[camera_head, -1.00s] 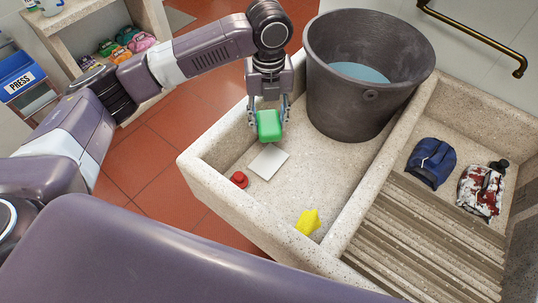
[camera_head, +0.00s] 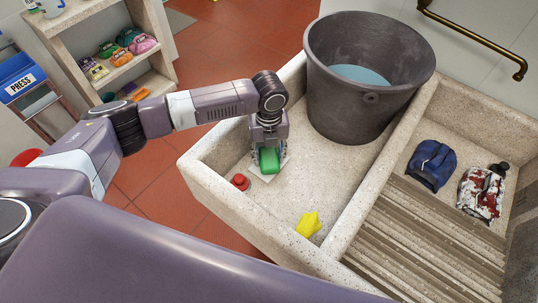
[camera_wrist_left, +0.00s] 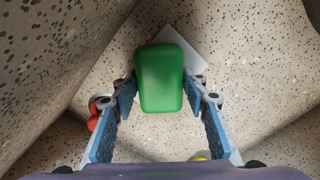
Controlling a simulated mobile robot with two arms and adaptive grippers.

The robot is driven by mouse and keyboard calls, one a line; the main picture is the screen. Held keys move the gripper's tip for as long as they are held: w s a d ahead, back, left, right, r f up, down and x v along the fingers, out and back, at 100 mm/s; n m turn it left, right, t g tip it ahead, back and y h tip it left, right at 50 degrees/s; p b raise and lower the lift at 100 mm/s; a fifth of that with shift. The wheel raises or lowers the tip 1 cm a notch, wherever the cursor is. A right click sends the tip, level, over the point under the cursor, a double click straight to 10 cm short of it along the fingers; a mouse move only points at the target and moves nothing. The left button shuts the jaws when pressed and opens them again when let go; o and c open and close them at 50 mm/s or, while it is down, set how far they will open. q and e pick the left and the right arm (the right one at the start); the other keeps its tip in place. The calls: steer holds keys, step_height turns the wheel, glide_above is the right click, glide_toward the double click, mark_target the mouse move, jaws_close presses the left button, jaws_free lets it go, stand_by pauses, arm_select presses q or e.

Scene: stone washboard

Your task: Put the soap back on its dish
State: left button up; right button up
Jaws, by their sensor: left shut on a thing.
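The green soap (camera_head: 268,160) is between the fingers of my left gripper (camera_head: 268,158), which is shut on it. The soap also shows in the left wrist view (camera_wrist_left: 160,78), with a blue-padded finger at each side. The flat white dish (camera_head: 257,172) lies on the floor of the stone basin under the soap, and mostly hidden by it and the gripper. A corner of the dish shows beyond the soap in the left wrist view (camera_wrist_left: 190,52). I cannot tell whether the soap touches the dish. My right gripper is not in view.
A red round object (camera_head: 240,181) sits close left of the dish. A yellow object (camera_head: 308,224) lies nearer the front. A grey bucket of water (camera_head: 345,100) stands behind right. Basin walls (camera_head: 212,195) enclose the area. Cloths (camera_head: 431,165) lie beyond the divider.

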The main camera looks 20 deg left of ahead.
mark_target(269, 156)
arm_select(q)
steer(key=shift+f, duration=0.1)
steer(key=o, duration=1.4)
step_height(269, 156, up, 12)
steer(key=shift+r, duration=0.2)
